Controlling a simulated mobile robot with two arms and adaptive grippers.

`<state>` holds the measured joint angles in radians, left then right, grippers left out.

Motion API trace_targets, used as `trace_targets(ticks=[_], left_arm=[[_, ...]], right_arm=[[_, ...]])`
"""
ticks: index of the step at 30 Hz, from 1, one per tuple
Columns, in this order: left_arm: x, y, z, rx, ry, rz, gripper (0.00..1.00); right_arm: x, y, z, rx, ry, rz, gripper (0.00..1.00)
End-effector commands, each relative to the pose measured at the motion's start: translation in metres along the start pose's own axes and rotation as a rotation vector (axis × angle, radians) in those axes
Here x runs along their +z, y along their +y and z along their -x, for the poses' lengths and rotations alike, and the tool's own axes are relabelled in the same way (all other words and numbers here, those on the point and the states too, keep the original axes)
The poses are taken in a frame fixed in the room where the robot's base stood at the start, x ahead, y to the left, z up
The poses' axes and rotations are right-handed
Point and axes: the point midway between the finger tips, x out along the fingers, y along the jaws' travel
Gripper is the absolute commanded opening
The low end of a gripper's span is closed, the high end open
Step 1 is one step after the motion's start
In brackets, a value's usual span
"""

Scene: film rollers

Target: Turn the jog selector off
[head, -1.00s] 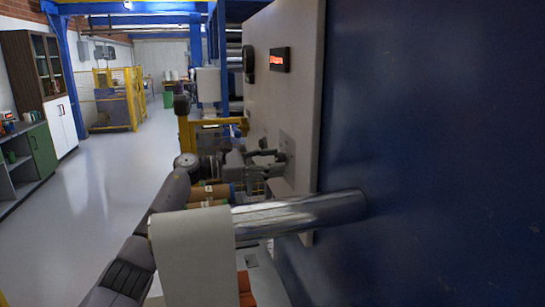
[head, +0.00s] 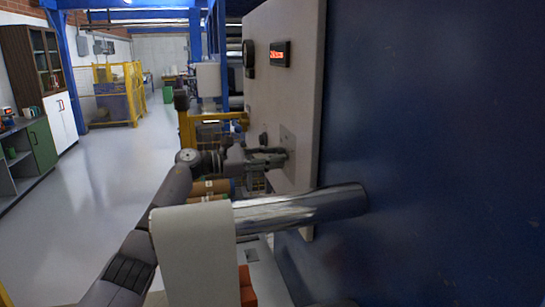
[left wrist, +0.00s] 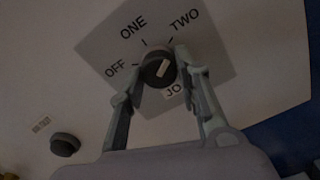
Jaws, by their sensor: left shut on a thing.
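The jog selector (left wrist: 158,70) is a round black knob with a pale pointer mark, on a grey plate (left wrist: 213,62) lettered OFF, ONE and TWO, with a partly covered label starting "JO". The pale mark slants toward the upper right, on the TWO side rather than toward OFF. My left gripper (head: 280,157) is at the plate (head: 289,138) on the pale panel. In the left wrist view its fingers (left wrist: 160,68) are shut on the knob, one on each side. In the head view the knob is hidden by the fingers. My right gripper is out of view.
A small dark knob (left wrist: 65,144) sits lower left of the plate. A shiny metal roller (head: 300,208) sticks out below my left gripper. Open floor lies left.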

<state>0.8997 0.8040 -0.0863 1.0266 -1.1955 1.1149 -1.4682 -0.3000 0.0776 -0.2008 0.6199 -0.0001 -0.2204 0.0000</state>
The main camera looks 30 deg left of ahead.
Motion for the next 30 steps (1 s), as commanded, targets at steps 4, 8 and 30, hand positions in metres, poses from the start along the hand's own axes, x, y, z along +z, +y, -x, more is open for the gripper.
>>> trace_targets(ticks=[4,8,30], left_arm=[[-0.0002,0.0,0.0002,0.0,0.001,0.002,0.03],[-0.0002,0.0001,0.0003,0.0,0.001,0.016,0.03],[0.002,-0.0004,0.0006,0.001,0.002,0.564,0.03]], right_arm=[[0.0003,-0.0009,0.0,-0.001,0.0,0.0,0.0],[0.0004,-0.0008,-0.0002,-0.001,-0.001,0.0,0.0],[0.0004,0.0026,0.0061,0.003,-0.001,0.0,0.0]])
